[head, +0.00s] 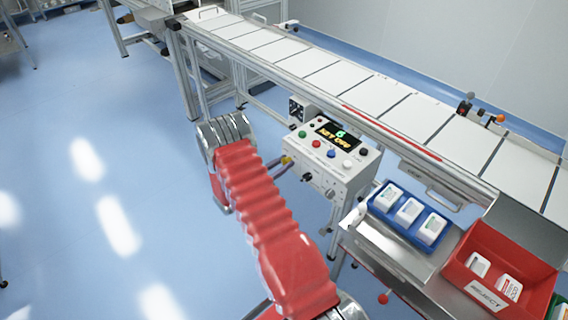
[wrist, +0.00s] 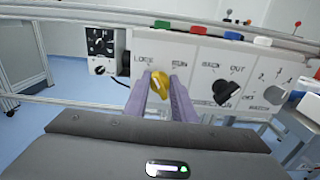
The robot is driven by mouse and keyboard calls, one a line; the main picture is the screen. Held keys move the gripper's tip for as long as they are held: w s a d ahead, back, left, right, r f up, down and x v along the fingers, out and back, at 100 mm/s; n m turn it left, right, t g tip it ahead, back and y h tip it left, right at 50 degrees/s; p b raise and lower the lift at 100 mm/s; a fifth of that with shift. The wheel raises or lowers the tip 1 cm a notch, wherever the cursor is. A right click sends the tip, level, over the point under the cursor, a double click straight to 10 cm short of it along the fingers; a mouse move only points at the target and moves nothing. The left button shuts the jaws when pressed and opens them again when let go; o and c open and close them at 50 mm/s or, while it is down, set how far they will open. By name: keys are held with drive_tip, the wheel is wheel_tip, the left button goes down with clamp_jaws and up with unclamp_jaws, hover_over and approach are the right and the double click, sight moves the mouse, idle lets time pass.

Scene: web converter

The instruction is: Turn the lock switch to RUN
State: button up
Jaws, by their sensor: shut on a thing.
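The lock switch is a yellow knob (wrist: 161,84) on the front face of a white control box (wrist: 205,55), below the labels LOCK and RUN. My gripper (wrist: 160,88) has one finger on each side of the knob and is shut on it. I cannot tell surely which label the knob points to. In the head view my gripper (head: 283,166) reaches the left end of the control box (head: 322,166), with a bit of yellow at its tips. The box's display (head: 337,134) shows a green digit and yellow text ending in OFF.
A black selector (wrist: 226,92) and a grey dial (wrist: 276,90) sit right of the knob. Coloured buttons line the box top. A conveyor (head: 380,95) runs behind. A blue tray (head: 383,214) and a red REJECT bin (head: 525,263) stand to the right.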

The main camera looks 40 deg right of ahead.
drive_tip(key=shift+a+m, duration=0.15)
drive_tip(key=shift+m, duration=0.15)
drive_tip(key=m, duration=0.2)
drive_tip(key=shift+m, duration=0.4)
drive_tip(key=m, duration=0.4)
drive_tip(key=shift+m, duration=0.3)
drive_tip(key=m, duration=0.3)
drive_tip(key=shift+s+f+m, duration=0.1)
drive_tip(key=shift+m, duration=0.2)
drive_tip(key=m, duration=0.4)
drive_tip(key=shift+o, duration=0.5)
drive_tip(key=shift+s+f+m, duration=0.15)
drive_tip(key=shift+m, duration=0.85)
drive_tip(key=o, duration=1)
